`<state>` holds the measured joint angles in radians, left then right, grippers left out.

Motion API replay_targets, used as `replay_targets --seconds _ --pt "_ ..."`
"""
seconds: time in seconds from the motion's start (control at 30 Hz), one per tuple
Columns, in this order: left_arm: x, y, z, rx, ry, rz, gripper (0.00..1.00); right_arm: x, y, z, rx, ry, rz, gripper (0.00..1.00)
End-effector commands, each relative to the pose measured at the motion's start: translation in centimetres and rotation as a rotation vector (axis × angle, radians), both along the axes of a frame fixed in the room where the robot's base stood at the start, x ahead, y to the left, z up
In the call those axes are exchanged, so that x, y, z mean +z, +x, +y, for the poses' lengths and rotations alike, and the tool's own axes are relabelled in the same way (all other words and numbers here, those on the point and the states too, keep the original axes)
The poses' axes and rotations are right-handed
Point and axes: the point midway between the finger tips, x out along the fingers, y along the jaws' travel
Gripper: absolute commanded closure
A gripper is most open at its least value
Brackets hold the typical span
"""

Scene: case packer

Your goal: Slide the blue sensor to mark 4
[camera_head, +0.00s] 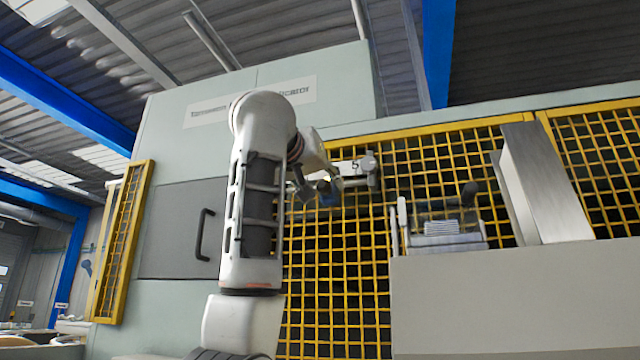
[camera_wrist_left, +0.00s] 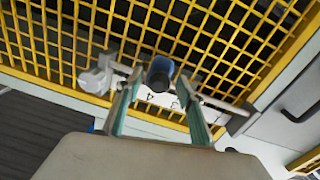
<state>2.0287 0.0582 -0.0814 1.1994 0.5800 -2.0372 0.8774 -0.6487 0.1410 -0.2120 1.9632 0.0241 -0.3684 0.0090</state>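The blue sensor (camera_wrist_left: 161,72) is a dark-faced cylinder with a blue body, on a rail (camera_wrist_left: 226,106) in front of the yellow mesh. In the left wrist view it stands between the fingertips of my left gripper (camera_wrist_left: 160,80). The fingers are apart on either side of it, with a small gap showing. A white strip (camera_wrist_left: 165,99) with printed marks runs behind the fingers; a 4 shows close below the sensor. In the head view my left gripper (camera_head: 325,188) is at the rail, left of the plate marked 5 (camera_head: 355,166). My right gripper is not in view.
Yellow mesh guards (camera_head: 335,290) lie close behind the rail. A grey end bracket (camera_wrist_left: 97,78) closes one rail end. A dark door with a handle (camera_head: 204,235) is to the left. A pale cabinet (camera_head: 490,300) and metal chute (camera_head: 545,185) stand to the right.

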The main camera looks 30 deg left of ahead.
Motion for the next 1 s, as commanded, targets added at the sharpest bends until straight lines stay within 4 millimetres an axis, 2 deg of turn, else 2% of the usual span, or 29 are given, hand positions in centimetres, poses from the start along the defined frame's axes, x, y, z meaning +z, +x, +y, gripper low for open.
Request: replay_targets --seconds 0.17,0.5,0.7,1.0 --pt "0.1 -1.2 -0.4 -0.003 -0.001 -0.003 0.62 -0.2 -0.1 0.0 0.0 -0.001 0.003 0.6" --pt "0.1 -7.8 -1.7 -0.004 -0.001 -0.005 0.62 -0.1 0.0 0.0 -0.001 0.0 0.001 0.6" --pt "0.1 -10.7 -2.2 -0.003 0.001 -0.004 0.62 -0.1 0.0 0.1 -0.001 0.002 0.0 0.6" --pt "0.0 -11.8 -2.3 0.0 0.0 0.0 0.62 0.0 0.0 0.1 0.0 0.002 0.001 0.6"
